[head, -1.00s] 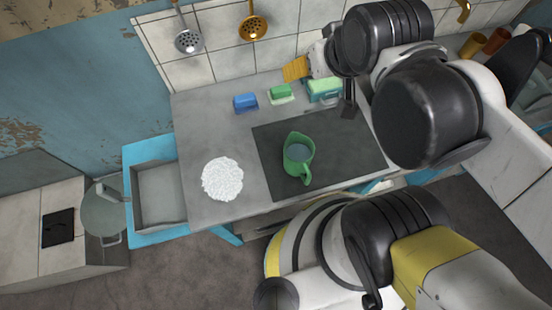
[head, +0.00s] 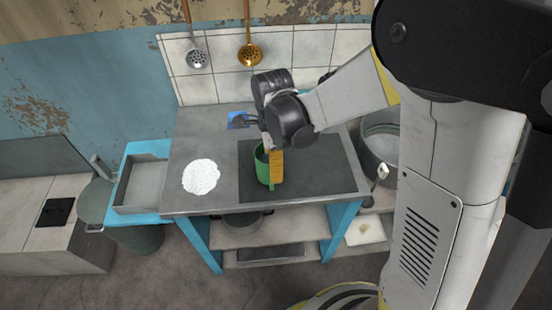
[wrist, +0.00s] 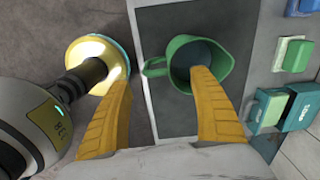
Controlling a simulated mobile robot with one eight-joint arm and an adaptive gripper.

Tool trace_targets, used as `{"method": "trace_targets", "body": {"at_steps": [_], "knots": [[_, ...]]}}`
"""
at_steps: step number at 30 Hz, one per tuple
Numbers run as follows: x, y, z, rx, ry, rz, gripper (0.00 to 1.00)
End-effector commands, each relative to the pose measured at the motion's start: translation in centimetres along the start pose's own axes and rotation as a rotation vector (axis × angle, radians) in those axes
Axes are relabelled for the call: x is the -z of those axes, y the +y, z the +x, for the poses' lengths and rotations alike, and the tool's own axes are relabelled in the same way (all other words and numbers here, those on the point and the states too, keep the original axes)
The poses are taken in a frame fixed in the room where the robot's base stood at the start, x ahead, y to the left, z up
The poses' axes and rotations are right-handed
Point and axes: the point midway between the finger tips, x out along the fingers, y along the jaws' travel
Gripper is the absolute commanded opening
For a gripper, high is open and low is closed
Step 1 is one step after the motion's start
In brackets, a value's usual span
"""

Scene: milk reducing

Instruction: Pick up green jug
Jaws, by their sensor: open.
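The green jug (head: 263,168) stands upright on the dark mat (head: 325,178) on the grey counter. In the head view my gripper and one yellow finger hide part of it. In the wrist view the jug (wrist: 184,50) shows its open mouth, with its handle pointing left. My gripper (wrist: 160,78) is open. Its right finger overlaps the jug's mouth in the picture, and its left finger is to the left of the handle, so the handle lies between them. I cannot tell whether a finger touches the jug. In the head view my gripper (head: 273,160) is right at the jug.
A round white item (head: 200,176) lies on the counter left of the mat. A blue block (head: 238,119) is behind the jug. The wrist view shows a green sponge (wrist: 296,55) and a teal box (wrist: 270,108) to the right. A large metal pot (head: 381,143) stands right of the counter.

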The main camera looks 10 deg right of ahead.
Motion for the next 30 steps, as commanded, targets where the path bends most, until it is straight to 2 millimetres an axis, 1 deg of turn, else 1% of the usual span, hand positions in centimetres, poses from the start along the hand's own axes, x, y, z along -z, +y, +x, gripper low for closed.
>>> {"method": "trace_targets", "body": {"at_steps": [9, 17, 25, 27, 30], "knots": [[-0.2, 0.0, 5.1, -0.009, 0.002, 0.025, 0.72], [-0.3, 0.1, 6.9, -0.008, 0.002, 0.023, 0.72], [-0.7, 0.3, 11.0, -0.007, 0.002, 0.024, 0.72], [-0.7, 0.3, 11.4, -0.007, 0.002, 0.024, 0.72], [-0.7, 0.3, 11.2, -0.007, 0.002, 0.023, 0.72]]}}
